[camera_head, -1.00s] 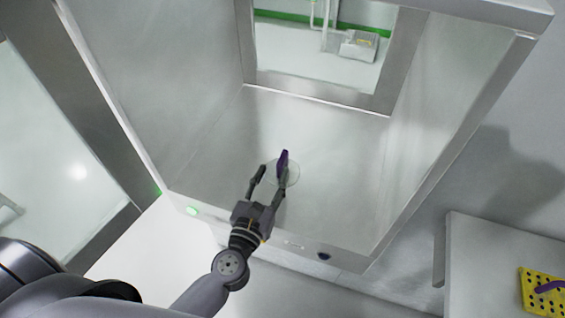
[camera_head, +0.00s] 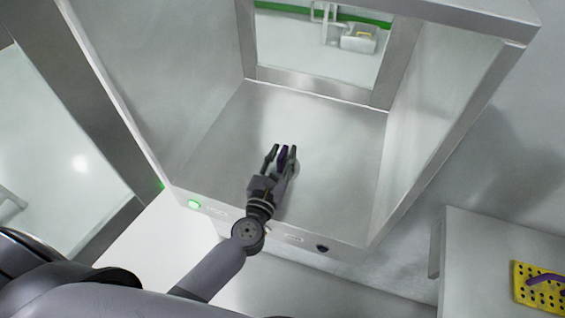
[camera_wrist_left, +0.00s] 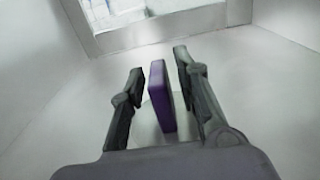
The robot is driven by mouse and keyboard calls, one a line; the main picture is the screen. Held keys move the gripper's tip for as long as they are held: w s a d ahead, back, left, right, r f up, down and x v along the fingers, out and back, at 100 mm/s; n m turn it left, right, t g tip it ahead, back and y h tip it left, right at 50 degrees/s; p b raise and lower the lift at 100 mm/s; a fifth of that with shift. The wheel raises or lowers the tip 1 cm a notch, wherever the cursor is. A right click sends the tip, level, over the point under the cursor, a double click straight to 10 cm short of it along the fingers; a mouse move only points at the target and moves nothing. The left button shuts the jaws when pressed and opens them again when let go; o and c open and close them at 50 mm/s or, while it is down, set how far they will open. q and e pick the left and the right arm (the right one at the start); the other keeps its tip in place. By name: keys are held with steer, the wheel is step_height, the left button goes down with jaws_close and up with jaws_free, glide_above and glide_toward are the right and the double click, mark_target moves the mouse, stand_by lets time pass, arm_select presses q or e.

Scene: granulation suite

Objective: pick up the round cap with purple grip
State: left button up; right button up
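The round cap is a pale, nearly clear disc (camera_wrist_left: 147,126) lying on the floor of the metal chamber, with an upright purple grip (camera_wrist_left: 161,98). In the head view the purple grip (camera_head: 282,157) shows between the fingers, and most of the disc is hidden by my gripper. My left gripper (camera_head: 281,149) is open, with one finger on each side of the grip. In the left wrist view my left gripper (camera_wrist_left: 160,75) shows visible gaps between both fingers and the grip. My right gripper is not in view.
The metal chamber (camera_head: 225,135) has side walls and a window (camera_head: 325,50) at the back. A green light (camera_head: 193,204) is on its front edge. A grey table (camera_head: 470,260) with a yellow perforated tray (camera_head: 525,290) stands at the right.

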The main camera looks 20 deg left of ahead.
arm_select(q)
jaws_close()
stand_by(0.6)
